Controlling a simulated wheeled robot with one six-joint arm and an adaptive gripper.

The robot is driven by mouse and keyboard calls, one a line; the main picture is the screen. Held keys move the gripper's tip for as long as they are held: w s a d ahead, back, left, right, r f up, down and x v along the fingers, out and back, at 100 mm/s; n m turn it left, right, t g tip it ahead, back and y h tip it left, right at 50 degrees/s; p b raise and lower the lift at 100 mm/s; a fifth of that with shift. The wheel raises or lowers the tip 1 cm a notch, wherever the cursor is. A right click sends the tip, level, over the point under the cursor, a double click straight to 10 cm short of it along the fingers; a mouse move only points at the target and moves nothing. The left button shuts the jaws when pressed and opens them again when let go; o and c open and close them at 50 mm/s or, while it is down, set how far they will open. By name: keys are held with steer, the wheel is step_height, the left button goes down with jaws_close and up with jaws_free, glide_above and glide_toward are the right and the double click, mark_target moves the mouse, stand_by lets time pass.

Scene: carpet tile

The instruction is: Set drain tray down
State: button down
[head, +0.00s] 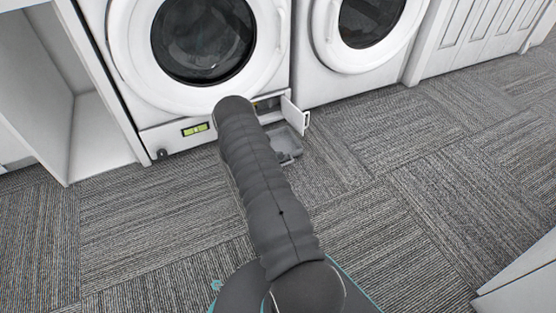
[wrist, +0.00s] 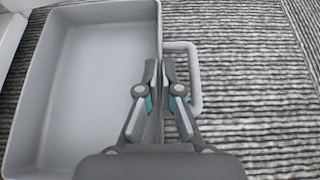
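The drain tray (wrist: 95,75) is a shallow grey open box with a loop handle (wrist: 190,75) on its right side in the wrist view. My gripper (wrist: 159,68) has one finger on each side of the tray's right wall, closed on it close to the handle. The tray looks empty. In the head view the tray (head: 287,142) shows partly beside my arm, low in front of the washer; my gripper is hidden there behind the arm. I cannot tell whether the tray's underside touches the carpet.
A white front-loading washer (head: 130,50) has its small lower flap (head: 295,115) swung open beside a dark opening (head: 267,103). A second machine (head: 318,45) stands to the right. Grey carpet (head: 380,230) is clear at right; a white cabinet corner (head: 525,285) stands at lower right.

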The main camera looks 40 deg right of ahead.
steer(key=shift+f, duration=0.9)
steer(key=shift+f, duration=0.2)
steer(key=c, duration=1.3)
jaws_free()
